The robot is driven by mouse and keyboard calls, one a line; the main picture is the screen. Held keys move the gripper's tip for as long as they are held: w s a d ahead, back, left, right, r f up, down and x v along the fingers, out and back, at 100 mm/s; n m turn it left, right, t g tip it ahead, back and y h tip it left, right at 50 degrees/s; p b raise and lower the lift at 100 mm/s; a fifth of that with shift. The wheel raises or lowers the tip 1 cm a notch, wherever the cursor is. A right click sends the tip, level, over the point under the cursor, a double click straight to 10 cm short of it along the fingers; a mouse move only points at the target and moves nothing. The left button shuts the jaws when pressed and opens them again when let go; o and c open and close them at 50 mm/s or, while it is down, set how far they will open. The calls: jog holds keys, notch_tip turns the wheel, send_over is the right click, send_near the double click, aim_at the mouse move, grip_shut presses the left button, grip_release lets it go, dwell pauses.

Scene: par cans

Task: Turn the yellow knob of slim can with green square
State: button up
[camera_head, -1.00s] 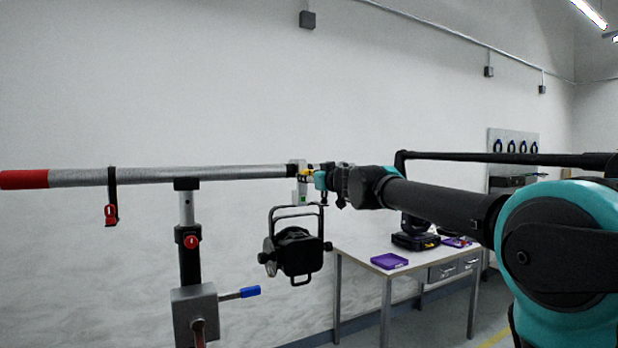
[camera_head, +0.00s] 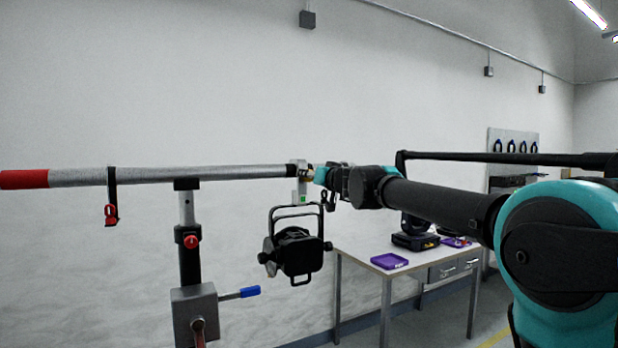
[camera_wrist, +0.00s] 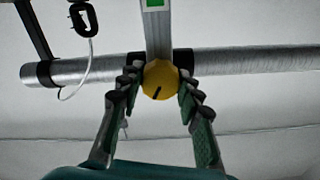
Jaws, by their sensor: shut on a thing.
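The slim can (camera_head: 294,250) is black and hangs under the metal pipe (camera_head: 240,172) from a pale clamp. The clamp carries a green square (camera_head: 303,198), which also shows at the top of the wrist view (camera_wrist: 154,3). The yellow knob (camera_wrist: 160,80) sits on the clamp against the pipe in the wrist view, with a dark mark on its face. My gripper (camera_wrist: 159,84) is shut on the knob, one finger on each side. In the head view my gripper (camera_head: 314,174) mostly hides the knob.
A black strap with a red clip (camera_head: 111,212) hangs at left. A table (camera_head: 350,258) with a purple tray (camera_head: 389,261) stands behind at right. A safety cable (camera_wrist: 85,60) hangs beside the clamp.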

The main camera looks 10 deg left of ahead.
jog(key=m, duration=1.2)
jog(key=shift+d+f+m, duration=0.1)
jog(key=shift+m, duration=0.3)
jog(key=m, duration=1.1)
jog(key=shift+m, duration=0.4)
jog(key=m, duration=0.6)
jog(key=shift+f, duration=0.1)
jog(key=m, duration=0.6)
jog(key=shift+m, duration=0.4)
jog(key=m, duration=1.1)
jog(key=shift+m, duration=0.4)
